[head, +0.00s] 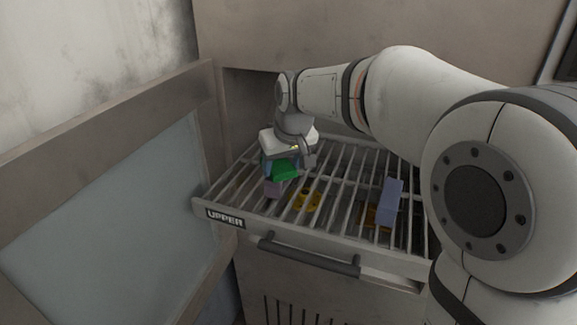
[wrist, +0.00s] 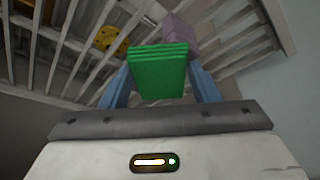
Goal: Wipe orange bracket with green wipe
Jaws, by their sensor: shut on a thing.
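My gripper (head: 281,166) is over the left front part of a wire rack, pointing down. It is shut on the green wipe (head: 286,173), which also shows as a folded stack between the blue fingers in the wrist view (wrist: 158,75). A mauve block (head: 272,188) is just below the wipe; I cannot tell whether they touch. A yellow-orange piece (head: 313,198) lies at the rack right of the wipe, and in the wrist view a holed one (wrist: 112,40) shows. Another orange-yellow piece (head: 371,215) is partly hidden. I cannot tell which is the orange bracket.
The pulled-out rack (head: 225,215) is labelled UPPER and has a dark front handle (head: 308,256). A blue-violet block (head: 390,200) stands on its right part. An open door (head: 110,190) with a glazed panel stands at left. Cabinet walls enclose the back.

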